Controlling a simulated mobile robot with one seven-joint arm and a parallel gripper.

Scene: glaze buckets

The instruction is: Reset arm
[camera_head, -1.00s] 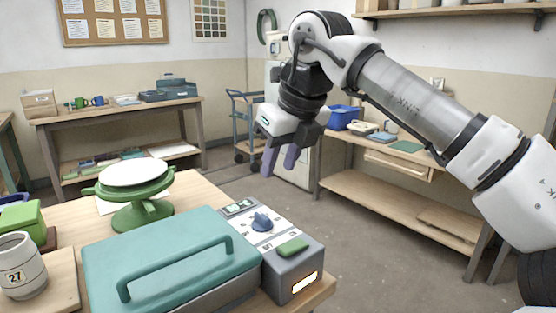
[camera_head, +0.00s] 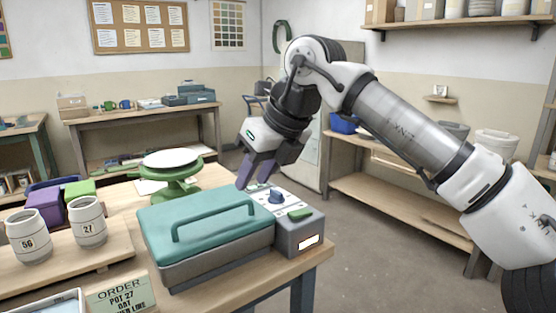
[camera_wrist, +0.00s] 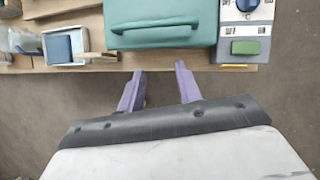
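My gripper (camera_head: 256,172) has two purple fingers and points down in the head view, over the workbench area by the grey control box. In the wrist view my gripper (camera_wrist: 160,82) shows its fingers spread apart with nothing between them. The teal-lidded box (camera_head: 203,225) with its bar handle lies beyond the fingertips in the wrist view. The grey control box (camera_head: 298,236) with a blue knob (camera_head: 276,196) and green button (camera_head: 300,214) stands to its right. My gripper holds nothing.
Cups marked 50 (camera_head: 29,238) and 27 (camera_head: 88,222) stand on a wooden board at left. A green turntable (camera_head: 172,182) with a white disc stands behind the teal-lidded box. An order card (camera_head: 121,295) is at front. Open floor (camera_head: 385,262) lies at right.

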